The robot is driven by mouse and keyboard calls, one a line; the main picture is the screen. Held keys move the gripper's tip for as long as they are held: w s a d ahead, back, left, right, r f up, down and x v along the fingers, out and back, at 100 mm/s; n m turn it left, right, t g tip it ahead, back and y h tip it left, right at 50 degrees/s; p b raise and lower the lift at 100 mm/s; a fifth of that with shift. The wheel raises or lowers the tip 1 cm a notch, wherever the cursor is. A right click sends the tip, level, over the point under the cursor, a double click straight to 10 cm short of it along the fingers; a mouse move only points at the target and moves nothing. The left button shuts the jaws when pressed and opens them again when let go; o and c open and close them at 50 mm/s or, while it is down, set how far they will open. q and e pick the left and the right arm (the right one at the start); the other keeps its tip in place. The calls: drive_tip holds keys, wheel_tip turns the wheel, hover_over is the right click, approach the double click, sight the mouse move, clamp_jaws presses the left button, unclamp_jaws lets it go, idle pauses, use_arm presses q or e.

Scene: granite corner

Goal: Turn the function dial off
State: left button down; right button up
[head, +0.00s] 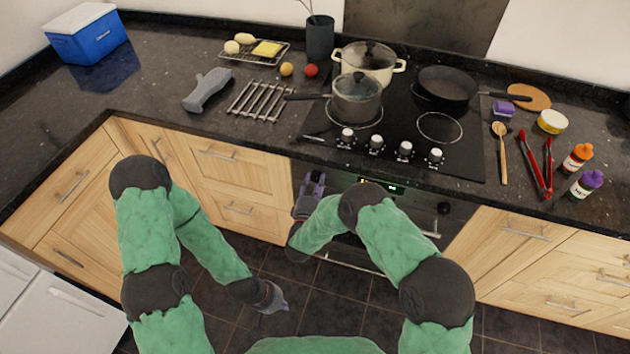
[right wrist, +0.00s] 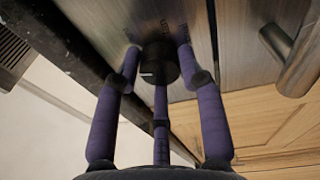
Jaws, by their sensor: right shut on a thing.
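The function dial (right wrist: 160,66) is a black round knob on the steel oven front in the right wrist view. A small light mark shows on its face. My right gripper (right wrist: 158,72) has its purple fingers closed around it, from both sides and from below. In the head view my right gripper (head: 311,187) is at the left end of the oven's control panel and hides this dial. My left gripper (head: 274,298) hangs low over the dark floor, away from the oven; I cannot tell how far its fingers are open.
A second dark knob (head: 444,208) sits at the right of the oven panel, with a lit display (head: 392,188) between. The black hob (head: 455,160) above carries several white knobs, pots and a pan. A steel handle (right wrist: 292,62) shows at right in the wrist view.

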drive_tip(key=shift+n+g+p, duration=0.3)
drive_tip(key=shift+n+p, duration=0.4)
drive_tip(key=shift+n, duration=1.6)
drive_tip(key=o, duration=1.1)
drive_tip(key=shift+o, duration=0.2)
drive_tip(key=v, duration=1.2)
drive_tip(key=shift+d, duration=0.1)
